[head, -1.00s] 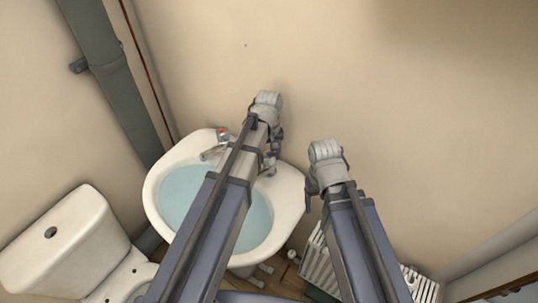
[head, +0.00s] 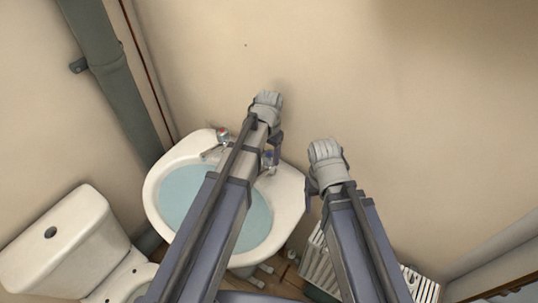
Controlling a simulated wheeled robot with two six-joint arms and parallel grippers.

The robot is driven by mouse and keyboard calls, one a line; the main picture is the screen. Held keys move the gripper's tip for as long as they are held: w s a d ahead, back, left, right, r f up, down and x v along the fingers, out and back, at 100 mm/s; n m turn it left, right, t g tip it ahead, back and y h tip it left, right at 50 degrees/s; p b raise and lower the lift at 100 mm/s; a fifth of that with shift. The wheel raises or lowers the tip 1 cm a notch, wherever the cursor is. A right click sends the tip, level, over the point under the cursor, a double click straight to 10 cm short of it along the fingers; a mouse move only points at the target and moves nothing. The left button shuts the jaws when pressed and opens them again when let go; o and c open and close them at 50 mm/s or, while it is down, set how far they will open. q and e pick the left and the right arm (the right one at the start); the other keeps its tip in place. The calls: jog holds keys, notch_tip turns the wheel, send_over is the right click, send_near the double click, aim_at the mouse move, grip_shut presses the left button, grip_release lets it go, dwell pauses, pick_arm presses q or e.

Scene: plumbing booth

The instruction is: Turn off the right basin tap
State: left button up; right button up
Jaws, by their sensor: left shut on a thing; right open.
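The white basin (head: 158,180) holds water and stands against the wall. The right basin tap (head: 268,162), with a blue mark, sits at the basin's back right corner, partly covered by my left arm. My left gripper (head: 275,143) reaches down to this tap and is shut on its handle; the contact itself is mostly hidden. The left basin tap (head: 217,144), with a red mark, stands free on the back rim. My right gripper (head: 309,199) is open and empty, just right of the basin.
A toilet (head: 65,250) stands at the left. A dark pipe (head: 110,75) runs down the wall at the upper left. A white radiator (head: 318,265) is low behind my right arm. The wall (head: 400,110) above and to the right is bare.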

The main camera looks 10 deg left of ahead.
aim_at(269, 154)
pick_arm(q)
jog(key=shift+m, duration=1.1)
jog(key=o, duration=1.4)
jog(key=shift+r, duration=0.15)
notch_tip(269, 154, up, 8)
jog(key=p, duration=0.8)
jog(key=shift+f, duration=0.2)
